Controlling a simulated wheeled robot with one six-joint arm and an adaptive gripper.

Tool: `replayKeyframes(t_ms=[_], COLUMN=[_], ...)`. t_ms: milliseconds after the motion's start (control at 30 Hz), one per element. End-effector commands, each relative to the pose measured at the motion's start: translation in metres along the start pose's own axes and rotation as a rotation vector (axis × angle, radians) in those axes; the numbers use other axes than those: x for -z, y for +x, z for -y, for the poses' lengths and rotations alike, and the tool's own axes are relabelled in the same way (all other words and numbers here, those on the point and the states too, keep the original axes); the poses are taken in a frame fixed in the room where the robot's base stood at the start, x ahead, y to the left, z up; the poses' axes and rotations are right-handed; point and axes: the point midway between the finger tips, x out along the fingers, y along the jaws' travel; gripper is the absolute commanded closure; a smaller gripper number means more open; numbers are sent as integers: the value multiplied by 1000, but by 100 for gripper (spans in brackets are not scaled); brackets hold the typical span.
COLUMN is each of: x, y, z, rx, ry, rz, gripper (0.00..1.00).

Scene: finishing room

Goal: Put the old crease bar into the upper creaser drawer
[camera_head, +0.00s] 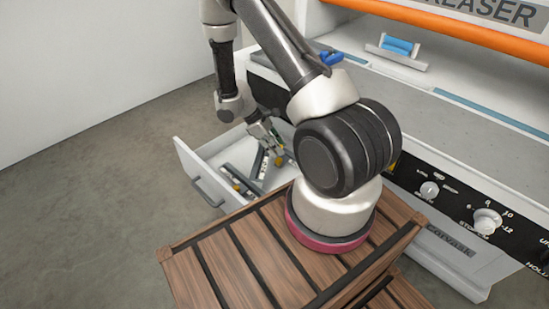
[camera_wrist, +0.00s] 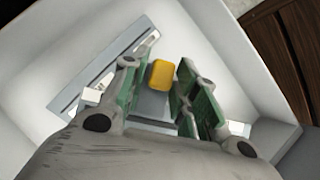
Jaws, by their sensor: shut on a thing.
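The creaser drawer (camera_head: 190,160) is pulled out at the left of the machine. It is white inside with a grey handle, and its pale walls surround the wrist view (camera_wrist: 45,60). My gripper (camera_head: 272,147) is low over the drawer. In the wrist view its green-padded fingers (camera_wrist: 160,80) are shut on a grey crease bar (camera_wrist: 152,104) with a yellow end. The held bar is within the drawer's outline; I cannot tell whether it touches the bottom. Another grey bar (camera_wrist: 100,75) lies in the drawer to its left. My gripper hides part of the held bar.
A slatted wooden crate (camera_head: 225,255) stands close in front of the drawer. The creaser's black panel with knobs (camera_head: 487,220) is at the right, with another white front (camera_head: 440,250) below it. Bare floor (camera_head: 80,220) is free at the left.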

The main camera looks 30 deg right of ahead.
Motion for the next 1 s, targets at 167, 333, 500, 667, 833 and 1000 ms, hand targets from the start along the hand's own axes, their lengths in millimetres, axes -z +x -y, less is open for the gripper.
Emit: replayKeyframes(t_ms=[167,333,500,667,833,1000], x=[15,27,31,37,48,58], y=[-11,-21,-21,-10,8,22], z=[-27,-41,-44,-44,-44,-45], rx=[-175,-281,-322,-321,-320,-321], ry=[-267,-418,-464,-461,-460,-459], rz=[22,41,73,79,78,77], gripper=[100,100,100,100,100,100])
